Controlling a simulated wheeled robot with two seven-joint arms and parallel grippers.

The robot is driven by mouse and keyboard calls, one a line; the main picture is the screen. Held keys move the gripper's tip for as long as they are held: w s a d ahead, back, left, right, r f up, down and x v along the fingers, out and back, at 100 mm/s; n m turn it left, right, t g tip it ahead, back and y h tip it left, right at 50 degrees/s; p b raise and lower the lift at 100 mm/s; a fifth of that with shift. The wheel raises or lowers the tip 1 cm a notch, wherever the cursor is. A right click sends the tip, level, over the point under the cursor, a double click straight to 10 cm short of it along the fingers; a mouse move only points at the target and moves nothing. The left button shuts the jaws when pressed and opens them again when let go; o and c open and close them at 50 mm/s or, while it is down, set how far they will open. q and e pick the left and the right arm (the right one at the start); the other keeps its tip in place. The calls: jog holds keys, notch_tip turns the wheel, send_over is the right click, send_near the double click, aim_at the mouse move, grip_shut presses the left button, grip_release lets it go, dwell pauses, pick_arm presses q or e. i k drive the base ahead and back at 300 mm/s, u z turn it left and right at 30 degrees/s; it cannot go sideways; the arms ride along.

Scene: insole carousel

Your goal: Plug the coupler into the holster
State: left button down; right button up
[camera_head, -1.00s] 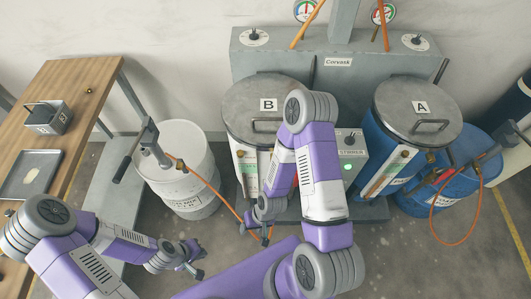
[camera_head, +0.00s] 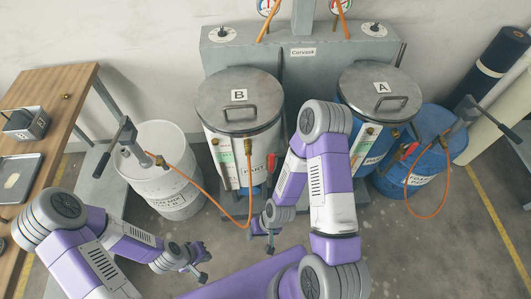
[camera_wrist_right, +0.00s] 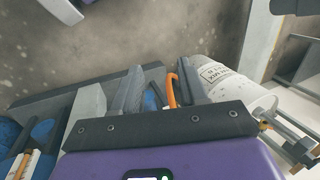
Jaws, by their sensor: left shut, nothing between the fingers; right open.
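I cannot single out the coupler or the holster with certainty. A red-handled fitting (camera_head: 271,163) shows beside tank B, and another red fitting (camera_head: 409,150) shows near the blue drum. An orange hose (camera_head: 205,190) runs from the white drum's pump, loops low and rises to the front of tank B. My right gripper (camera_head: 270,247) hangs in front of tank B, open. In the right wrist view its fingers (camera_wrist_right: 158,70) are apart, with an orange hose (camera_wrist_right: 172,92) visible between them; I see no grip on it. My left gripper (camera_head: 201,276) is shut and empty, low over the floor.
Tank B (camera_head: 215,95) and tank A (camera_head: 350,88) stand before a grey cabinet (camera_head: 300,52). The white drum (camera_head: 165,135) is at left, the blue drum (camera_head: 440,125) at right. A wooden bench (camera_head: 65,85) holds a tray. Floor at lower right is clear.

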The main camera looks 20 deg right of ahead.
aim_at(248, 149)
jog(key=z, duration=0.55)
jog(key=i, duration=0.5)
jog(key=z, duration=1.95)
